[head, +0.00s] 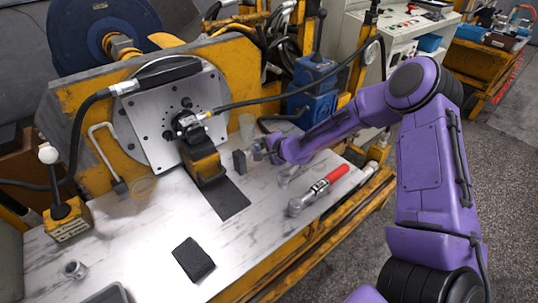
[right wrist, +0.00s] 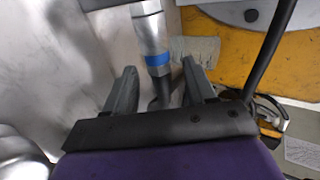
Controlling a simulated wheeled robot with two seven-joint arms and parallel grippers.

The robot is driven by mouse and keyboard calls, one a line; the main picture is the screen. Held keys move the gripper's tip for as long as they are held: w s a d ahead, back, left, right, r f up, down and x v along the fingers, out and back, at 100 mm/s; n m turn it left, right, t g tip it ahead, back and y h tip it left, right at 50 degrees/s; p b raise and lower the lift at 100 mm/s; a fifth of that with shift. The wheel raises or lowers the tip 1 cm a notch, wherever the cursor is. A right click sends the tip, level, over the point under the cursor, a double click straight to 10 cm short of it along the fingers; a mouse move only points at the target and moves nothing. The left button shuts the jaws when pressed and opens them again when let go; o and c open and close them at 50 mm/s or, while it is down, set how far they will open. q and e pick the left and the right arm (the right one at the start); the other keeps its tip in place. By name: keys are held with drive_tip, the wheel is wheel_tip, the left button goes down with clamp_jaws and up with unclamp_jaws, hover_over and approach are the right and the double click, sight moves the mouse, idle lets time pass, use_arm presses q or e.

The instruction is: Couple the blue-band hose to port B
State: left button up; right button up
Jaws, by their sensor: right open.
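My right gripper (head: 258,150) is over the back right of the bench in the head view. In the right wrist view my right gripper (right wrist: 160,72) is open. Its fingers stand on either side of a hose end with a blue band (right wrist: 164,58), a metal fitting above the band and dark hose below. Gaps show beside the hose. I cannot make out the blue band in the head view. The grey motor plate (head: 150,125) stands upright at the back, with a hose fitting (head: 190,122) near its centre. Port labels are too small to read. My left gripper is not in view.
A red-handled wrench (head: 318,190) and a small dark block (head: 239,162) are near the right gripper. A black pad (head: 194,259) lies at the front. The white bench top (head: 140,240) is mostly clear in front.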

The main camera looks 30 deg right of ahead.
drive_tip(key=shift+b+x, duration=0.3)
drive_tip(key=shift+x, duration=0.55)
drive_tip(key=shift+r, duration=0.1)
clamp_jaws()
